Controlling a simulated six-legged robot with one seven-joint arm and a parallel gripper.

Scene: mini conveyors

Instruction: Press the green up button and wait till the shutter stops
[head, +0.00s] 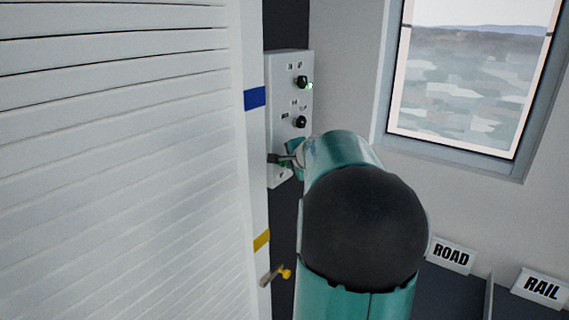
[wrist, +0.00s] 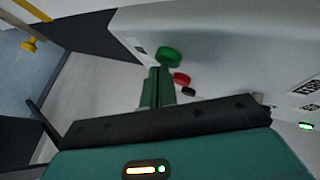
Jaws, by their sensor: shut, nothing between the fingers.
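The green button (wrist: 168,55) stands out from the pale control box in the wrist view. A red button (wrist: 181,78) and a small black one (wrist: 189,92) are beside it. My gripper (wrist: 158,72) is shut and empty, its fingertips close to the green button; I cannot tell whether they touch. In the head view, my gripper is at the lower part of the control box (head: 305,70), where my arm hides the buttons. The white slatted shutter (head: 120,150) fills the left of the head view; its lower edge is out of view.
Two black knobs (head: 301,122) and a small green light are higher on the box. The shutter's frame carries blue tape (head: 255,97) and yellow tape (head: 261,240), with a yellow-tipped lever (head: 285,273) below. A window (head: 470,80) and ROAD (head: 450,254) and RAIL (head: 541,288) signs are at right.

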